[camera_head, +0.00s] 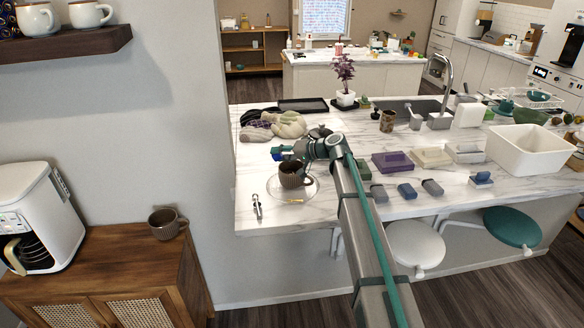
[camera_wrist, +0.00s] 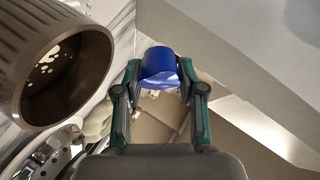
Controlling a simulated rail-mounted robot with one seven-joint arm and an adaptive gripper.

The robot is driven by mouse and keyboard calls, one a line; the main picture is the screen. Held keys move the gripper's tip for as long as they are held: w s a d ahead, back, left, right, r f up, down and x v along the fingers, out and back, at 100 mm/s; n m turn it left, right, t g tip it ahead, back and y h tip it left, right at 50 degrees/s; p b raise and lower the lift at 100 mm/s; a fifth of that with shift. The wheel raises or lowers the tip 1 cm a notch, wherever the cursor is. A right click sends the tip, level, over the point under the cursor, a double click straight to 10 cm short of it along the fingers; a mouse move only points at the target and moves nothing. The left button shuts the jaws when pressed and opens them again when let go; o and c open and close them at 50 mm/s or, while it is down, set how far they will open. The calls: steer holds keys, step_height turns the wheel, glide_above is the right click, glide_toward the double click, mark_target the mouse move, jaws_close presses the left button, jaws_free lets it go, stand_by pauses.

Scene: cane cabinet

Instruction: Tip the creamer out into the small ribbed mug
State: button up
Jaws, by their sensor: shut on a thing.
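My gripper (camera_wrist: 159,78) is shut on a small blue creamer cup (camera_wrist: 158,62), which has a paler, uneven edge at the bottom of the picture. In the head view, my gripper (camera_head: 282,151) is above the marble counter, just behind a dark brown ribbed mug (camera_head: 294,179). That mug stands upright on a clear saucer (camera_head: 313,190). A ribbed mug (camera_wrist: 22,60) fills the left of the wrist view, its mouth apart from the creamer, with several pale spots inside. A second brown ribbed mug (camera_head: 165,226) stands on the wooden cane cabinet.
The cane cabinet (camera_head: 100,262) also holds a white coffee maker (camera_head: 38,215). On the counter (camera_head: 262,217) are a small metal utensil (camera_head: 257,207), a grey-green bundle (camera_head: 289,125), several boxes and a white basin (camera_head: 530,150). My arm crosses the counter's front edge.

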steer(key=shift+a+n+h+p, duration=0.2)
steer(key=shift+n+h+p, duration=0.2)
steer(key=shift+h, duration=0.5)
steer(key=shift+s+a+f+h, duration=0.1)
steer(key=shift+a+h, duration=0.2)
steer(key=shift+h, duration=0.3)
steer(key=a+f+n+h, duration=0.1)
steer(key=a+f+h, duration=0.1)
steer(key=s+a+f+n+t+h+p, duration=0.1)
steer(key=a+f+h, duration=0.1)
steer(key=h, duration=0.1)
steer(key=shift+s+a, duration=0.15)
steer(key=shift+a, duration=0.25)
steer(key=shift+s+a+f+t+h+p, duration=0.15)
steer(key=shift+a+h+p, duration=0.2)
steer(key=shift+h, duration=0.2)
steer(key=shift+s+a+f+t+h+p, duration=0.1)
steer(key=shift+a+t+h+p, duration=0.1)
steer(key=shift+a+h, duration=0.3)
